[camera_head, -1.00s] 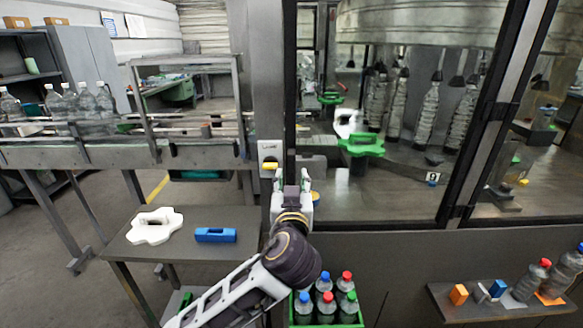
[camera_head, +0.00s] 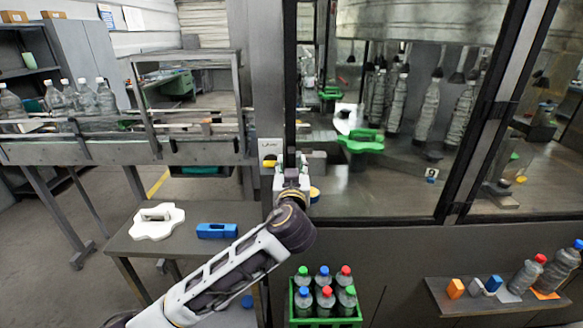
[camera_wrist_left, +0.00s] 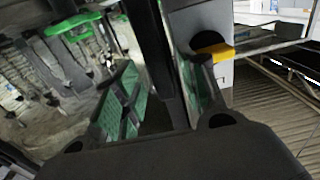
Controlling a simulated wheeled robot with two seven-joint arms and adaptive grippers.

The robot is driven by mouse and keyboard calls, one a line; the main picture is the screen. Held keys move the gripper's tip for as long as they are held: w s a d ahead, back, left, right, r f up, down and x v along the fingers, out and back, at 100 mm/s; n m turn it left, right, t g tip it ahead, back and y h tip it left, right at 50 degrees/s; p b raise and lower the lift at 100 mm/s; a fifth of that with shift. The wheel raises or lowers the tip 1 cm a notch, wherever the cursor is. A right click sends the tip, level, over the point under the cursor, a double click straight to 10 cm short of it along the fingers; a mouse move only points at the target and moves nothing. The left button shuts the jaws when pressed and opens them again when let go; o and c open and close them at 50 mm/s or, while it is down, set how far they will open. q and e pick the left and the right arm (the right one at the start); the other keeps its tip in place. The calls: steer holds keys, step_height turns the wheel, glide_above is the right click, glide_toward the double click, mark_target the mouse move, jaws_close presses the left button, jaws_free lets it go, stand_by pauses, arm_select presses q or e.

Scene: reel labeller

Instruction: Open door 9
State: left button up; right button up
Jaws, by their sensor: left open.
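Door 9 (camera_head: 380,195) is a large glazed panel in a dark frame, with a small "9" label (camera_head: 431,174) low on its glass. It looks closed. Its dark left frame bar (camera_head: 290,80) runs upright beside a grey post. My left gripper (camera_head: 291,162) is open in front of the lower part of this bar. In the left wrist view the green-padded fingers of my left gripper (camera_wrist_left: 162,100) stand either side of a dark upright bar (camera_wrist_left: 155,50); I cannot tell whether they touch it. My right gripper is not in view.
A side table (camera_head: 190,245) holds a white part and a blue block. A green bottle crate (camera_head: 326,322) is below. A shelf (camera_head: 500,300) is at right.

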arm_select(q)
jaws_close()
steer(key=shift+s+f, duration=0.1)
stand_by(0.3)
